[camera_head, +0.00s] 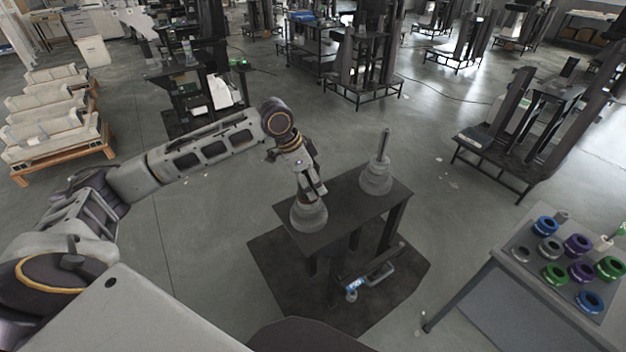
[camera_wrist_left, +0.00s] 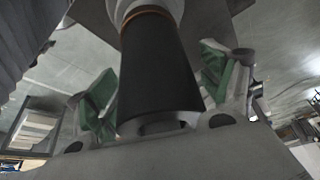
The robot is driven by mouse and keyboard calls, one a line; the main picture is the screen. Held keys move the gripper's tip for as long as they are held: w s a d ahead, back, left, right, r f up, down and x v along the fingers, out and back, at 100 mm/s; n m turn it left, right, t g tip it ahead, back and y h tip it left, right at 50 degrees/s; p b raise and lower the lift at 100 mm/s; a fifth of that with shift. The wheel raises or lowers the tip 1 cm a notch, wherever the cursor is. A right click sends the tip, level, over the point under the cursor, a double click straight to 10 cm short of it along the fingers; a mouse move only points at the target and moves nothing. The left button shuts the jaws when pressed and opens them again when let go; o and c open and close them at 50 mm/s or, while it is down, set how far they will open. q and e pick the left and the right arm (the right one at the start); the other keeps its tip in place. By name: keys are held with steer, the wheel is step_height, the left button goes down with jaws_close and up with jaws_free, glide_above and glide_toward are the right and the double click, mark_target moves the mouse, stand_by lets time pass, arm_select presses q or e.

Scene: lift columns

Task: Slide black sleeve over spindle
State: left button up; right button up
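A black sleeve (camera_wrist_left: 158,75) stands between the fingers of my left gripper (camera_wrist_left: 157,88) in the left wrist view. An orange-brown ring and a grey round part show at its far end. The green-padded fingers are spread on either side of it, seemingly not clamped. In the head view, my left gripper (camera_head: 313,190) is low over the left grey stepped base (camera_head: 309,216) on the dark table and hides most of what stands there. A second grey stepped base (camera_head: 376,178) at the table's far right carries an upright spindle (camera_head: 384,145). My right gripper is not in view.
The small dark table (camera_head: 345,222) has bare room between the two bases. A blue-and-grey tool-like item (camera_head: 370,280) lies below it. At right, another table holds several blue, purple, green and grey rings (camera_head: 577,244). Lift columns and pallets stand farther back.

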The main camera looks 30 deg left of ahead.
arm_select(q)
steer(key=shift+s+d+f, duration=0.1)
steer(key=shift+s+f, duration=0.2)
steer(key=shift+f, duration=0.25)
steer(key=v, duration=1.3)
steer(key=shift+w, duration=0.4)
steer(key=shift+d, duration=0.1)
stand_by(0.4)
